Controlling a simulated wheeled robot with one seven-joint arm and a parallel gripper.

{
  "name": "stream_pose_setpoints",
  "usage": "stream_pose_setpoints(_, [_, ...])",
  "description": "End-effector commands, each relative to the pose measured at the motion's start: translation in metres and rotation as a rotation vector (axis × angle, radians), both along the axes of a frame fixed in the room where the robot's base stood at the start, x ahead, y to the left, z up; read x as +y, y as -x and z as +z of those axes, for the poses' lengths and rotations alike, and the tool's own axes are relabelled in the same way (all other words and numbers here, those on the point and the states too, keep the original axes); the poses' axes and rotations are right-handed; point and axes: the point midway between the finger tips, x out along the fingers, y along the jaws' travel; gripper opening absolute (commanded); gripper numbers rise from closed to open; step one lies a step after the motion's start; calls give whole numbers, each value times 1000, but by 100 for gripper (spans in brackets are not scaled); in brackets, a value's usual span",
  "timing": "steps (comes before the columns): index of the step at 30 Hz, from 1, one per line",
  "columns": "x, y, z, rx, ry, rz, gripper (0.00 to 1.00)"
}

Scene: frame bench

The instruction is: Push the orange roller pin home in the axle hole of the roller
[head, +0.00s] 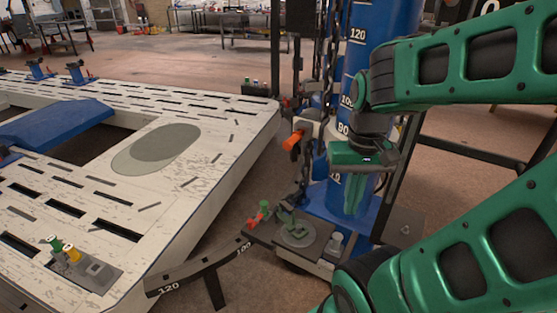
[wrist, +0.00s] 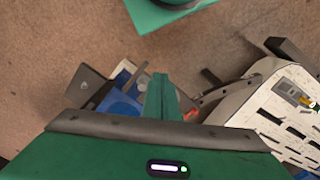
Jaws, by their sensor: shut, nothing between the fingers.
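The orange roller pin (head: 292,141) sticks out to the left of a pale fitting (head: 309,127) beside the blue column (head: 383,22). The roller and its axle hole are not clearly made out, so I cannot tell how deep the pin sits. My gripper (head: 351,208) points down, shut and empty, in front of the column. It is to the right of the pin and lower, apart from it. In the wrist view, my green fingers (wrist: 160,80) are together, with a small orange-red part (wrist: 192,115) to their right; I cannot tell if this is the pin.
A dark chain (head: 331,60) hangs beside the column. Below my gripper is a small platform (head: 317,240) with green and red parts. A dark curved arm (head: 205,268) runs left from it. The slotted white bench (head: 215,185) fills the left.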

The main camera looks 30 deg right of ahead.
Motion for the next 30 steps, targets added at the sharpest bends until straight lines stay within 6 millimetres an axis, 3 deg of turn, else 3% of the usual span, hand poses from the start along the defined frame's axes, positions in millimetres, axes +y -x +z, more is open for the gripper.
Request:
stream_pose_setpoints(11, [-3,7,1,0,9,24,0])
stream_pose_setpoints(17, [-21,-22,-21,69,70,153,0])
stream_pose_setpoints(30, [-68,-98,-82,326,364,607,0])
